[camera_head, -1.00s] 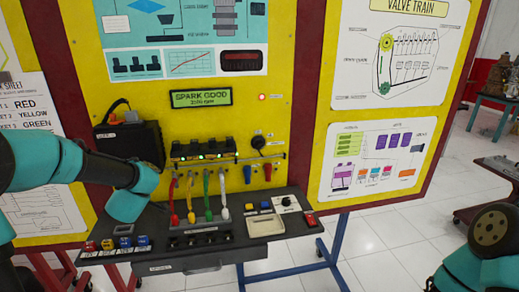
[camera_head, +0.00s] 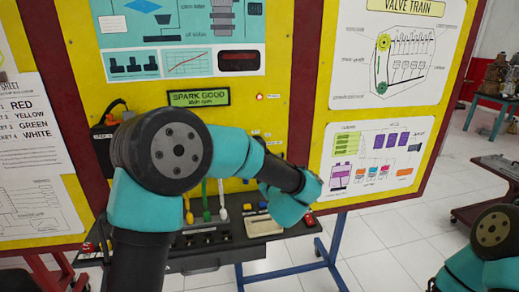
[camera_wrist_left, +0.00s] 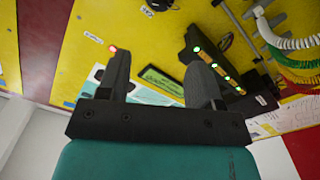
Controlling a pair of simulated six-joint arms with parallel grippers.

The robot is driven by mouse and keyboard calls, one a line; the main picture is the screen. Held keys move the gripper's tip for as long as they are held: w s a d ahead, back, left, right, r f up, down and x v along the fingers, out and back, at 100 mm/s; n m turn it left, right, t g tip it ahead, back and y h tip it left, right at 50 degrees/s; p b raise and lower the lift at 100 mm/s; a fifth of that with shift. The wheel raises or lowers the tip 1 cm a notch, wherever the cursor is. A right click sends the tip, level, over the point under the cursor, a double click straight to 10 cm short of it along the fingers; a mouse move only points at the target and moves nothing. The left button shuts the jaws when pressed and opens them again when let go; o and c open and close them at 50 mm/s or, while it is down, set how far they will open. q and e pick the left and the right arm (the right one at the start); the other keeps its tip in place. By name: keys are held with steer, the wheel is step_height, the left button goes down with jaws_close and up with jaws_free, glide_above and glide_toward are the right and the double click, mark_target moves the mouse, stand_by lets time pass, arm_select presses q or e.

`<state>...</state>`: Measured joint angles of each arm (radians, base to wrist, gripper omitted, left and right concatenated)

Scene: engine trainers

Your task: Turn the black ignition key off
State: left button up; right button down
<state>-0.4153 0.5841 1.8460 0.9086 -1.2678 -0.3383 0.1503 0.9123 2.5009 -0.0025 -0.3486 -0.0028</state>
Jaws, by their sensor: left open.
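The black ignition key (camera_wrist_left: 160,4) shows only in part at the top edge of the left wrist view, on the yellow panel beside a small white label. In the head view it is hidden behind my left arm. My left gripper (camera_wrist_left: 158,66) is open and empty, its two dark fingers pointing toward the panel. The key lies beyond the fingertips, apart from them. In the head view the left gripper's fingers are hidden behind the arm. My right gripper is not in view; only part of my right arm shows at the lower right.
The green display (camera_head: 199,97) reads "SPARK GOOD". A lit red lamp (camera_head: 259,97) sits right of it. A dark shelf (camera_head: 295,228) juts out below.

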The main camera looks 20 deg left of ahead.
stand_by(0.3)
arm_select(q)
steer(key=x, duration=1.7)
steer(key=shift+w+a, duration=0.1)
steer(key=shift+w, duration=0.1)
steer(key=shift+c, duration=0.4)
steer(key=c, duration=0.9)
steer(key=shift+o, duration=0.2)
